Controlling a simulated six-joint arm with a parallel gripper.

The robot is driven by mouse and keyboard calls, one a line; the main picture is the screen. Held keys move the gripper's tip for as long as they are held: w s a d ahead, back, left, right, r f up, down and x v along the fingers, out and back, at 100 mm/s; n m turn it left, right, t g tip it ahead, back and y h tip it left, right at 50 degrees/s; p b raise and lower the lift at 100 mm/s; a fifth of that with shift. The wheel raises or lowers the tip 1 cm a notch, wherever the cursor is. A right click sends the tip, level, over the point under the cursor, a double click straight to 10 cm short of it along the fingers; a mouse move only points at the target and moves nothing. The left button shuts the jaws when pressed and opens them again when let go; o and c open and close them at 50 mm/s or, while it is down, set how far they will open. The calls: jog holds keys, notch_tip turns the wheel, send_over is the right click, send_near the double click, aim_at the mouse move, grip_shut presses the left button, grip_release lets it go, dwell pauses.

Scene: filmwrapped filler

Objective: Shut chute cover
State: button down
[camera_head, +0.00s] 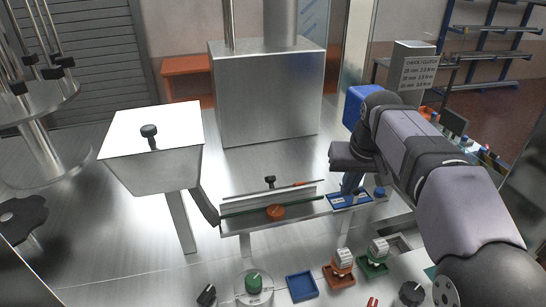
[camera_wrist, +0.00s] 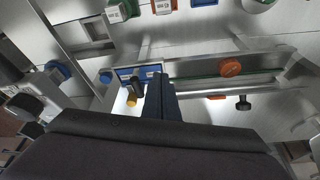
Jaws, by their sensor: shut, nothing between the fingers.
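The chute is a metal trough (camera_head: 236,226) running right from the hopper (camera_head: 155,172). Along its back is a metal panel (camera_head: 292,198) with a black knob (camera_head: 270,182), which looks like the chute cover; its exact tilt is hard to tell. The knob also shows in the wrist view (camera_wrist: 242,103). An orange disc (camera_head: 276,212) sits at the trough's front side, also in the wrist view (camera_wrist: 230,67). My gripper (camera_head: 349,189) is shut and empty, pointing down above a blue tray (camera_head: 363,201), right of the chute and apart from the cover. Its fingers show in the wrist view (camera_wrist: 160,80).
The hopper's flat lid has a dark knob (camera_head: 149,131). A large metal box (camera_head: 268,95) stands behind the chute. In front are an empty blue tray (camera_head: 301,287), an orange tray (camera_head: 338,279), a green tray (camera_head: 372,267) and a green-knobbed dial (camera_head: 253,283).

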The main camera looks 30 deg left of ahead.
jog(key=shift+n+t+y, duration=0.3)
jog(key=shift+n+y, duration=0.3)
jog(key=shift+n, duration=0.2)
jog(key=a+r, duration=0.2)
jog(key=a, duration=0.1)
jog(key=a+r+p, duration=0.1)
jog(key=a+r, duration=0.2)
jog(key=a, duration=0.1)
jog(key=s+a+r+p, duration=0.1)
jog(key=a+r, duration=0.1)
jog(key=a, duration=0.1)
jog(key=shift+a+r, duration=0.35)
jog(key=shift+a, duration=0.05)
notch_tip(320, 180, up, 5)
jog(key=n+y+p, duration=0.1)
send_over(272, 184)
jog(key=shift+d+f, duration=0.25)
jog(key=shift+d, duration=0.15)
jog(key=shift+w+f, duration=0.1)
jog(key=x, duration=0.3)
jog(key=s+d+b+x, duration=0.1)
jog(key=x, duration=0.2)
jog(key=f+x, duration=0.1)
jog(key=x, duration=0.3)
jog(key=shift+s+d+f, duration=0.15)
jog(key=shift+s+d+f+b, duration=0.3)
jog(key=shift+s+f, duration=0.1)
jog(key=shift+f, duration=0.1)
jog(key=shift+f, duration=0.1)
